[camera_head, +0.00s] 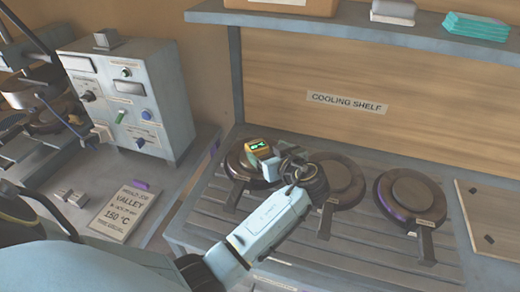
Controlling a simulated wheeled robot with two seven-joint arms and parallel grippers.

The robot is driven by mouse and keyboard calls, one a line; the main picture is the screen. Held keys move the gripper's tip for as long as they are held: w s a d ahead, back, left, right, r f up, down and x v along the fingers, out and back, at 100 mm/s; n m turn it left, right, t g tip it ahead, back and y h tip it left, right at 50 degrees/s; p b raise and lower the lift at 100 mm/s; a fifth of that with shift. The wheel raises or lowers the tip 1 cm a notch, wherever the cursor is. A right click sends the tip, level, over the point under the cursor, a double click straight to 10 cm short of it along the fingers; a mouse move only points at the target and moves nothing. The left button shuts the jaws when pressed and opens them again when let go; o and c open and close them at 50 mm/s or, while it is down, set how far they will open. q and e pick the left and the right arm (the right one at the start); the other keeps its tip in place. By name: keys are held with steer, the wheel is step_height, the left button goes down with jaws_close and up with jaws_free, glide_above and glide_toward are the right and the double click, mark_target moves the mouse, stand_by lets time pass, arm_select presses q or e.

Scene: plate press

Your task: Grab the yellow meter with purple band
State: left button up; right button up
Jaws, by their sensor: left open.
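A small yellow-orange meter (258,147) with a lit green display rests at the leftmost dark round mould on the slatted cooling rack. I cannot make out a purple band on it. My left gripper (270,168) is open, right beside the meter on its lower right side. The arm and wrist hide part of the leftmost mould and whatever lies between the fingers. I cannot tell whether the fingers touch the meter. My right gripper is not in view.
Two more round moulds with handles, one in the middle (337,182) and one at right (410,195), sit on the rack. A control box (130,100) stands at left by a "150 °C" card (122,210). A shelf (350,25) overhangs the back.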

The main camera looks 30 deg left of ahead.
mark_target(257, 145)
arm_select(q)
steer(key=x, duration=0.4)
steer(key=shift+w+a+f, duration=0.1)
steer(key=shift+w+a, duration=0.05)
steer(key=shift+a, duration=0.2)
steer(key=shift+d+f+x, duration=0.1)
steer(key=shift+f+x, duration=0.1)
steer(key=shift+x, duration=0.8)
steer(key=shift+d+f+x, duration=0.1)
steer(key=shift+f+x, duration=0.05)
steer(key=shift+x, duration=0.85)
steer(key=shift+d+f+x, duration=0.1)
steer(key=shift+f+x, duration=0.1)
steer(key=shift+x, duration=0.8)
steer(key=shift+w, duration=0.1)
steer(key=c, duration=1.1)
